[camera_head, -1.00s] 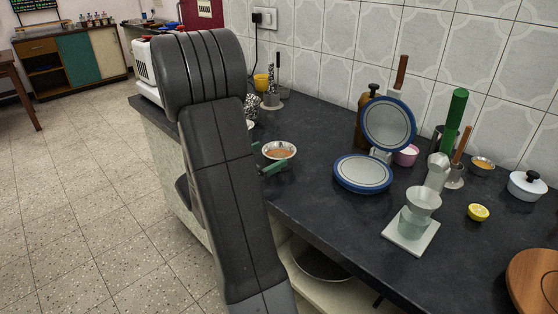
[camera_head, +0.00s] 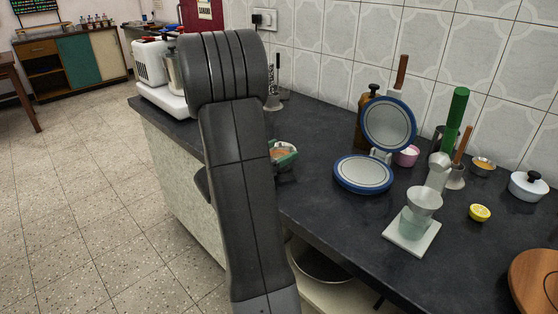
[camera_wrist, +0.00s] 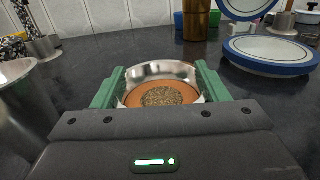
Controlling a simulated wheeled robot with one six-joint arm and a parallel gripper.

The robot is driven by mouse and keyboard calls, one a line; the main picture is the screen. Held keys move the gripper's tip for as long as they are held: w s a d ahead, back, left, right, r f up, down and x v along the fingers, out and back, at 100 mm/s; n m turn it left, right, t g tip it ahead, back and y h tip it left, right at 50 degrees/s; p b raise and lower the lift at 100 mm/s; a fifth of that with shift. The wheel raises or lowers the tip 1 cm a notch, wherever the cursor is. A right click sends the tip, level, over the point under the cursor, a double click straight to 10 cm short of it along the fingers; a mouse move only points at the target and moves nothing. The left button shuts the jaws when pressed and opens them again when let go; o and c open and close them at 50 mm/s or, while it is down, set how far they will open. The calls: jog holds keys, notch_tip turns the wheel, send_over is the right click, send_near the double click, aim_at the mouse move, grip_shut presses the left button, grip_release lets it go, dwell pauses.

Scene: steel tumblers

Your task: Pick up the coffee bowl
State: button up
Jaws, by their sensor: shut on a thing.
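The coffee bowl, a small shiny steel bowl (camera_wrist: 160,73) with orange-brown and darker grounds inside, sits between the green fingers of my gripper (camera_wrist: 158,92) in the wrist view. The fingers press on it from both sides. In the head view the bowl (camera_head: 277,153) shows just right of my arm, partly hidden by a green finger of my gripper (camera_head: 284,157). I cannot tell whether it touches the counter.
The dark counter (camera_head: 320,200) is clear in front. A blue-rimmed round waffle iron (camera_head: 362,174) stands open to the right. A dripper on a white scale (camera_head: 410,232) and a lemon half (camera_head: 479,212) lie further right. A white appliance (camera_head: 160,85) stands behind left.

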jog(key=shift+r, duration=0.15)
notch_tip(320, 180, up, 10)
jog(key=p, duration=0.2)
jog(key=shift+f, duration=0.2)
dwell(0.7)
jog(key=shift+r, duration=0.1)
dwell(0.6)
